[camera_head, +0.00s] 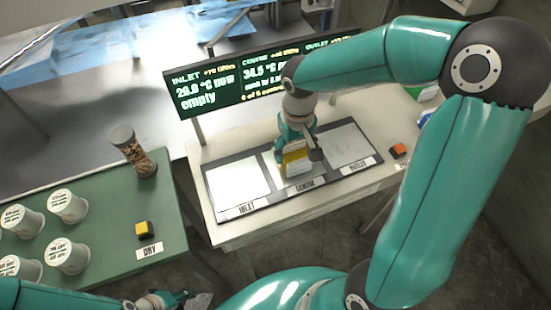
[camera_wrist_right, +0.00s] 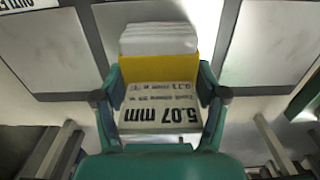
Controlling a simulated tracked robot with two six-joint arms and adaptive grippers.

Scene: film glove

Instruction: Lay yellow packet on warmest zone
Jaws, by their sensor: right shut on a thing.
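The yellow packet (camera_head: 296,162), with a white label reading 5.07 mm, is between the fingers of my right gripper (camera_head: 299,150). The wrist view also shows the packet (camera_wrist_right: 158,72) between both fingers. It is over the centre zone (camera_head: 270,178); I cannot tell if it touches the surface. The inlet zone (camera_head: 237,184) and outlet zone (camera_head: 350,146) lie either side, bare where visible.
A green table (camera_head: 100,225) at the left holds several white tubs, a jar (camera_head: 133,152) and a yellow-black block (camera_head: 144,230) beside a DRY sign. An orange block (camera_head: 398,150) lies right of the zones. The screen stands close behind them on posts.

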